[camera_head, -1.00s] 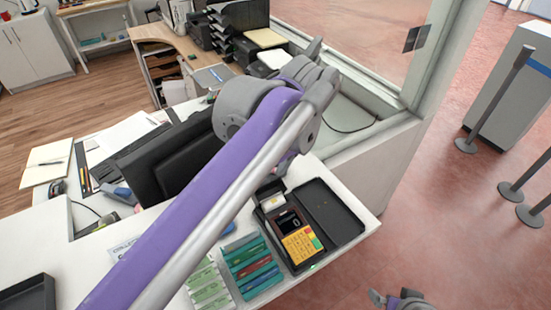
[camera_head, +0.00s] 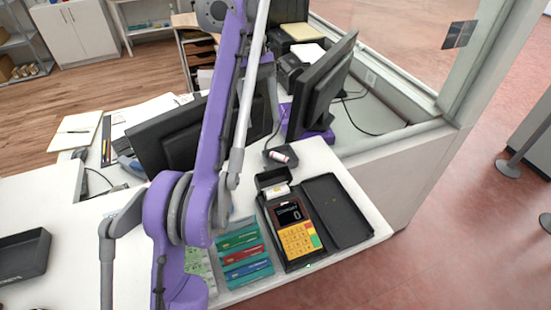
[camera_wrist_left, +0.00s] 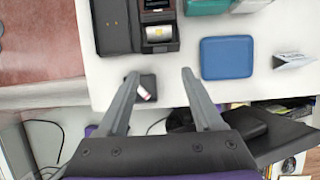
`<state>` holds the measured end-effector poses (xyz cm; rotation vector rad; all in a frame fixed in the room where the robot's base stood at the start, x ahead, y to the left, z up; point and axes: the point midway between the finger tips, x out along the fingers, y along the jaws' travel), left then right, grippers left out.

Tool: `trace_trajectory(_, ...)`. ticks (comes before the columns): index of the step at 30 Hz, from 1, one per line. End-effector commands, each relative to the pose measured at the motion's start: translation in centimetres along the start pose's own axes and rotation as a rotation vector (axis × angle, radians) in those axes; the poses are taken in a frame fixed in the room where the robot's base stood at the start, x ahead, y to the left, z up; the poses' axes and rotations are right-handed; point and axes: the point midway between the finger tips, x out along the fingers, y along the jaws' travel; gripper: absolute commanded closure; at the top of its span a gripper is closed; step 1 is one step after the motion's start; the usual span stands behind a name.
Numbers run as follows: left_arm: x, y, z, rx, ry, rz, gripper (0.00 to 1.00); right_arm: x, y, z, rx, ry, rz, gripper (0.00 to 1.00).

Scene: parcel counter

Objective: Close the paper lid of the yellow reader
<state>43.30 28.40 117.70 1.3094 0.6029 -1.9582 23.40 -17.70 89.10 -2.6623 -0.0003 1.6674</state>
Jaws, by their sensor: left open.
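The yellow reader (camera_head: 297,238) lies in a black case on the counter, its keypad towards the front edge. Its paper lid (camera_head: 271,177) stands raised at the back end, with the white paper roll (camera_head: 278,190) exposed below it. In the left wrist view the roll (camera_wrist_left: 155,34) shows near the top, and the keypad is out of frame. My left gripper (camera_head: 230,182) is open and empty, left of the reader's back end in the head view. In the left wrist view its fingers (camera_wrist_left: 160,73) are apart and short of the reader. My right gripper is out of view.
A black tray (camera_head: 338,210) lies right of the reader. A small dark holder (camera_head: 281,157) with a white-and-red item stands behind it. Teal racks (camera_head: 245,258) sit to its left. A blue pad (camera_wrist_left: 226,57) is beside it. Monitors (camera_head: 320,85) stand behind.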

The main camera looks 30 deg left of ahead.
Motion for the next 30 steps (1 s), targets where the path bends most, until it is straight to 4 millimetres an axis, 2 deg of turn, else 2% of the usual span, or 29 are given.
trace_trajectory(5, 1.9, -0.1, -0.1, -0.005, -0.004, 0.000, 0.32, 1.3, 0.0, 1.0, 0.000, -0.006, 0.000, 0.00)
trace_trajectory(12, 6.2, -0.1, -0.1, -0.003, -0.003, 0.000, 0.32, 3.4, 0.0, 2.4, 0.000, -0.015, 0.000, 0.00)
trace_trajectory(18, 9.3, 0.0, -0.1, -0.002, -0.001, 0.001, 0.32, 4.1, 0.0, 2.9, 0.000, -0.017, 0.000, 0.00)
trace_trajectory(24, 10.6, 0.0, 0.0, -0.002, -0.001, 0.001, 0.32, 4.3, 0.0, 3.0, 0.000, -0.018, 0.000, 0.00)
trace_trajectory(30, 10.7, 0.0, 0.0, -0.002, -0.001, 0.001, 0.32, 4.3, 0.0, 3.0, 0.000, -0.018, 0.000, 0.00)
